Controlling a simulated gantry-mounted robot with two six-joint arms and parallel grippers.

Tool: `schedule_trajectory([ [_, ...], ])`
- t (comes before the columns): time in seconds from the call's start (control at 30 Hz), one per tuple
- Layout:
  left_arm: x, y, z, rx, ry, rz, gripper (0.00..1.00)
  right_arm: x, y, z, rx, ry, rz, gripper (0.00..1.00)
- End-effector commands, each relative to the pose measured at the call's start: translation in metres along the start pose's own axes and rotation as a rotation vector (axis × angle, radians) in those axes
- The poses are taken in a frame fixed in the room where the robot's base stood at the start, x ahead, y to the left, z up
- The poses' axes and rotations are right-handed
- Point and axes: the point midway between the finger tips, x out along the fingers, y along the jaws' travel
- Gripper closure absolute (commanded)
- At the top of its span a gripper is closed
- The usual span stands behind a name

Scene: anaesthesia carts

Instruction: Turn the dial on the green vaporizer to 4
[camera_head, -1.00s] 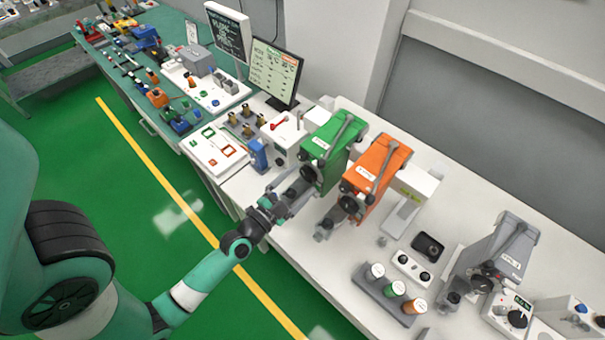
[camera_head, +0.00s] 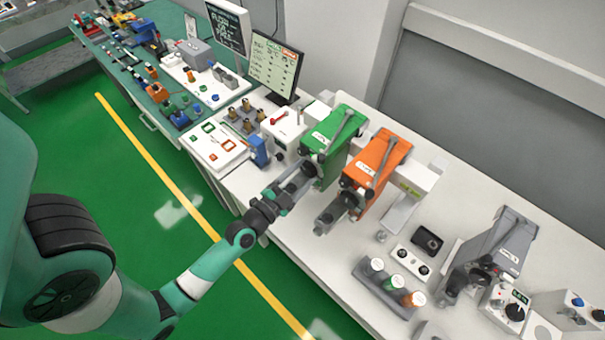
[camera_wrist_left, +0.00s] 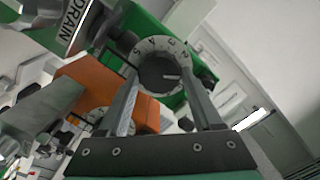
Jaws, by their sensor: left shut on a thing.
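The green vaporizer (camera_head: 330,135) stands on the white bench, and its green body also shows in the left wrist view (camera_wrist_left: 130,22). Its dark round dial (camera_wrist_left: 158,73) has a pale ring with numbers; 5, 4, 3 and 2 can be read along the top. A white mark on the knob points right, past the low numbers. My left gripper (camera_wrist_left: 160,80) is shut on the dial, one finger at each side; in the head view it reaches the vaporizer's front (camera_head: 290,190). The fingers hide parts of the ring. My right gripper is not in view.
An orange vaporizer (camera_head: 372,165) stands close to the right of the green one. A grey vaporizer (camera_head: 505,240) is farther right. A rack (camera_head: 375,287) with capped bottles stands near the front edge. A blue item (camera_head: 258,152) and a white box (camera_head: 281,132) are on the left.

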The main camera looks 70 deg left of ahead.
Motion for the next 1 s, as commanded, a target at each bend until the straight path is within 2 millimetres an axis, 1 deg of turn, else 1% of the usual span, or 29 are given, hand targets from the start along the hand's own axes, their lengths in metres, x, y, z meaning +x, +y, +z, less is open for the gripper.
schedule_trajectory([
  [0.17,0.0,0.0,0.0,-0.029,0.0,0.002,0.89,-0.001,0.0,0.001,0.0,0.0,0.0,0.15],
  [0.37,0.0,0.0,0.001,-0.121,0.0,0.007,0.89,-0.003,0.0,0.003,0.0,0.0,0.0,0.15],
  [0.57,0.0,0.0,0.001,-0.277,0.0,0.015,0.89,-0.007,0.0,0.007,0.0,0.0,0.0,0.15],
  [1.0,0.0,-0.002,0.002,-0.693,0.001,0.039,0.89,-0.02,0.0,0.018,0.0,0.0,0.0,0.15],
])
